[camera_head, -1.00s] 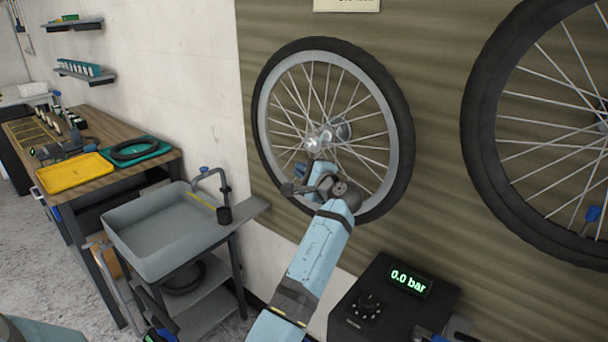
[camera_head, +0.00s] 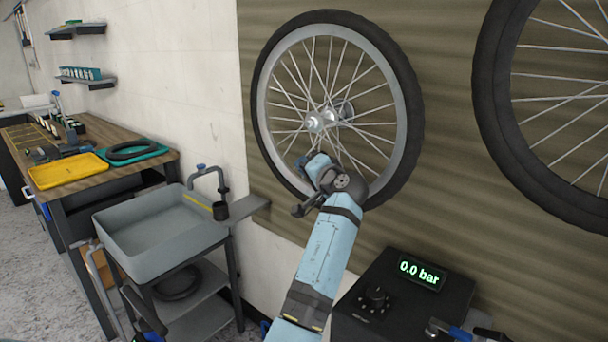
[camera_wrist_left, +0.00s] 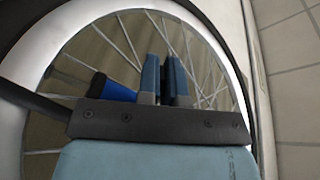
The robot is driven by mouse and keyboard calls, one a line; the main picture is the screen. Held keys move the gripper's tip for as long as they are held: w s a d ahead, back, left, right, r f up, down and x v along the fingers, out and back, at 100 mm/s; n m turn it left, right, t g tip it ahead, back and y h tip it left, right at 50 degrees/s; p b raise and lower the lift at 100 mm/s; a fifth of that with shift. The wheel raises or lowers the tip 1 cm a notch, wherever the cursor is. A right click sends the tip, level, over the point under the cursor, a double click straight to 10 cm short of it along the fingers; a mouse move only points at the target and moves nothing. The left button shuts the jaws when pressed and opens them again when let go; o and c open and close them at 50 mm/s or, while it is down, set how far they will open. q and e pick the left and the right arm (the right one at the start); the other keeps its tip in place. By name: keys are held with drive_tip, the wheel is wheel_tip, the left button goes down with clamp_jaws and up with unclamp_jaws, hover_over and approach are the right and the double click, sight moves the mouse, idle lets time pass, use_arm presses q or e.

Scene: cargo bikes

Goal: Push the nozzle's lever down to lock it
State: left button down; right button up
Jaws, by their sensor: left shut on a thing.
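My left gripper (camera_head: 316,166) is at the lower part of the left bicycle wheel (camera_head: 411,120), below its hub. A bright-blue part with a dark end, which looks like the nozzle's lever (camera_wrist_left: 115,91), shows just left of the fingers. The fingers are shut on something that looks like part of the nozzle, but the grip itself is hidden. I cannot tell the lever's angle or whether it is down.
A pump box (camera_head: 380,314) reading 0.0 bar stands at the lower right. Another wheel (camera_head: 500,120) is at the right. A grey sink (camera_head: 155,240) and a workbench with a yellow tray (camera_head: 68,170) are at the left.

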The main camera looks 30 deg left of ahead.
use_arm(q)
drive_tip(key=shift+w+f+n+b, duration=0.1)
drive_tip(key=shift+f+n+b, duration=0.1)
drive_tip(key=shift+n+b, duration=0.3)
use_arm(e)
drive_tip(key=shift+w+a+r, duration=0.2)
drive_tip(key=shift+r+t, duration=0.2)
drive_tip(key=shift+t, duration=0.1)
use_arm(q)
drive_tip(key=c, duration=1.3)
unclamp_jaws()
use_arm(e)
drive_tip(key=shift+f, duration=0.2)
use_arm(q)
drive_tip(key=shift+o, duration=0.2)
